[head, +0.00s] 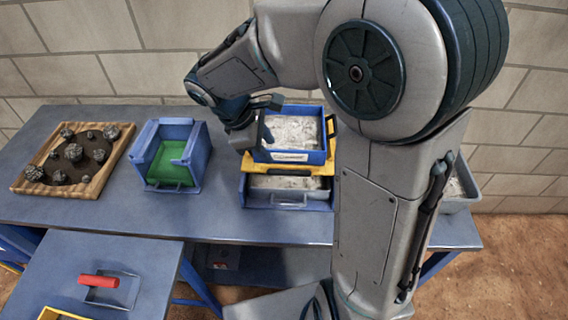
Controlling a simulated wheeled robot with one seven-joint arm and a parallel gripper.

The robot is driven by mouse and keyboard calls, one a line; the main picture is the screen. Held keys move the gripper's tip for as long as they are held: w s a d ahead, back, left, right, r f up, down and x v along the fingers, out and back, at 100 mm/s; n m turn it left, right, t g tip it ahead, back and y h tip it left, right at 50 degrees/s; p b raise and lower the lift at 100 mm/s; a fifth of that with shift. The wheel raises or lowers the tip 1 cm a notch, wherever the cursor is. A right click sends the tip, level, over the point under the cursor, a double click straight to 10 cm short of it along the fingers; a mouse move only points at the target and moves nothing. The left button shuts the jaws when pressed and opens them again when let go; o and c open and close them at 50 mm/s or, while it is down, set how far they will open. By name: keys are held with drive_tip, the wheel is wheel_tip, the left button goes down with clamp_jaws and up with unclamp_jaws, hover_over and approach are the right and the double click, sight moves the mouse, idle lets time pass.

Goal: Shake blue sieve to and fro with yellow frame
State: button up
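The blue sieve (316,157) is a box with a pale label on its front and grey-white crushed material inside. It sits on the yellow frame (312,169), which shows as a band below its front and at its sides. My gripper (262,122) is at the sieve's left wall, pointing down and right. Its fingers are small and partly overlap the wall, so I cannot tell whether they are closed on it. Below the frame is a blue tray (318,204) with a front handle and more pale material.
A blue box with a green inside (172,152) stands left of the sieve. A wooden tray (100,178) of dark rocks is further left. A red-handled scoop (98,281) lies on the lower table. My arm hides the bench right of the sieve.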

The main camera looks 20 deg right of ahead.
sight(287, 171)
drive_tip(key=x, duration=1.1)
clamp_jaws()
